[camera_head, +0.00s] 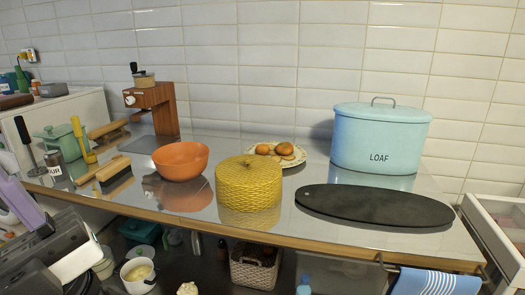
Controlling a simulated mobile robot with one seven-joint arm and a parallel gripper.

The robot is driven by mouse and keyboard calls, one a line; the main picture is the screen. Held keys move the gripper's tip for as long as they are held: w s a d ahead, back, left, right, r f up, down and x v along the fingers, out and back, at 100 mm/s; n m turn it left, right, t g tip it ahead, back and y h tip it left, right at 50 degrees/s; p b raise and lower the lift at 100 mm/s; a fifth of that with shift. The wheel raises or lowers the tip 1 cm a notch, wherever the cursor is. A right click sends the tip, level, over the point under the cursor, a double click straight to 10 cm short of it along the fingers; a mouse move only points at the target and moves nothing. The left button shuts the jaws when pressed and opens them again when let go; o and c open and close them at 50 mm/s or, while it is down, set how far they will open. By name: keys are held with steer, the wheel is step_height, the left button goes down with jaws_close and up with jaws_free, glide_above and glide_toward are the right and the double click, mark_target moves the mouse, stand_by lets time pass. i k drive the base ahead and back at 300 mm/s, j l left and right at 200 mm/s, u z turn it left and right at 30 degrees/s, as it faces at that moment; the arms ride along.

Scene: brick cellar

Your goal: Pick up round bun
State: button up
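Several small brown buns sit together on a pale patterned plate (296,161) toward the back of the table, near the wall. A round golden bun (284,148) is at the right of the group and another bun (262,149) is at its left. A smaller piece lies in front of them, partly hidden behind the yellow pot. I cannot make out my gripper's fingers anywhere in the head view, and nothing touches the buns.
A yellow woven-textured pot (248,184) stands just in front of the plate, with an orange bowl (180,160) to its left. A blue LOAF bin (379,138) and a dark oval board (374,206) are on the right. A wooden grinder (156,106) stands at the back left.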

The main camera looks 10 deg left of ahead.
mark_target(261, 149)
steer(key=i+j+z, duration=0.1)
steer(key=j, duration=0.3)
steer(key=i+j+z, duration=0.15)
steer(key=j, duration=0.25)
steer(key=j+z, duration=0.1)
steer(key=j, duration=0.3)
steer(key=i+j+z, duration=0.1)
steer(key=j, duration=0.2)
steer(key=i+j+z, duration=0.1)
steer(key=j, duration=0.2)
steer(key=i, duration=0.9)
